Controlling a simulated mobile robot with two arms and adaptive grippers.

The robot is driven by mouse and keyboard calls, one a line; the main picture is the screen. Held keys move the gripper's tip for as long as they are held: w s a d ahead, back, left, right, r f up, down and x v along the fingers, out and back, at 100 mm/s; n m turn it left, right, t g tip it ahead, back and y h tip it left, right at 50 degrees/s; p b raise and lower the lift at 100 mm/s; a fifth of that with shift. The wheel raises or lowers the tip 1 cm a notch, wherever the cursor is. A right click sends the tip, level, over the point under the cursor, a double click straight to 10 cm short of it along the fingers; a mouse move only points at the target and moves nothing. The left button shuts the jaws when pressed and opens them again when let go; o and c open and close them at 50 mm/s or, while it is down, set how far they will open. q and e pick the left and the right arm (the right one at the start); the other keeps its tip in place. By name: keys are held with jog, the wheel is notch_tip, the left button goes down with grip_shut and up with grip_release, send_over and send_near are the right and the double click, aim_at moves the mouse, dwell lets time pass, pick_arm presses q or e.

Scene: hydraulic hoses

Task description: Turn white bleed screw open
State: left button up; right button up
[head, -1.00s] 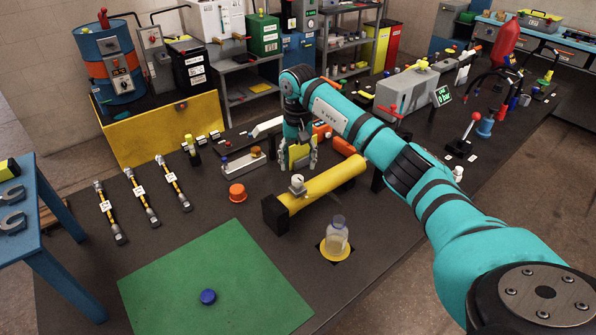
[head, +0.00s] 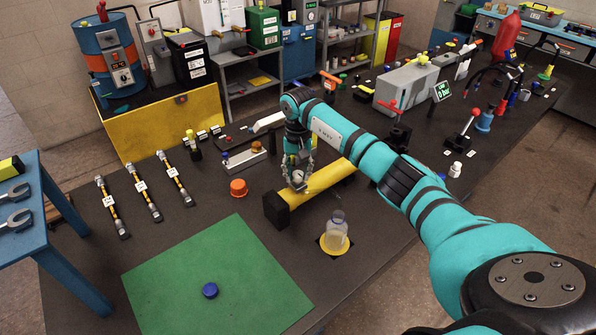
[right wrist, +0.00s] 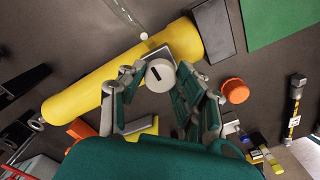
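The white bleed screw (right wrist: 161,75) shows in the right wrist view as a round white head with a dark slot. It sits on top of a yellow cylinder (head: 326,176), near the cylinder's front-left end with its black block. My right gripper (head: 298,178) points down over the screw. In the right wrist view the fingers (right wrist: 161,72) are apart on either side of the screw head, close to it; firm contact does not show. In the head view the fingers partly hide the screw. My left gripper is out of view.
A blue cap (head: 210,290) lies on a green mat (head: 160,275). Several hoses (head: 142,193) lie farther left. A small display (head: 442,91) stands behind.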

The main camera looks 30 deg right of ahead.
grip_shut()
jog(key=m+b, duration=0.2)
jog(key=m, duration=0.1)
jog(key=shift+f, duration=0.1)
jog(key=m+b, duration=0.2)
jog(key=m, duration=0.3)
jog(key=m+b, duration=0.1)
jog(key=m, duration=0.8)
jog(key=shift+r+m, duration=0.2)
jog(key=shift+m, duration=0.2)
jog(key=shift+w, duration=0.1)
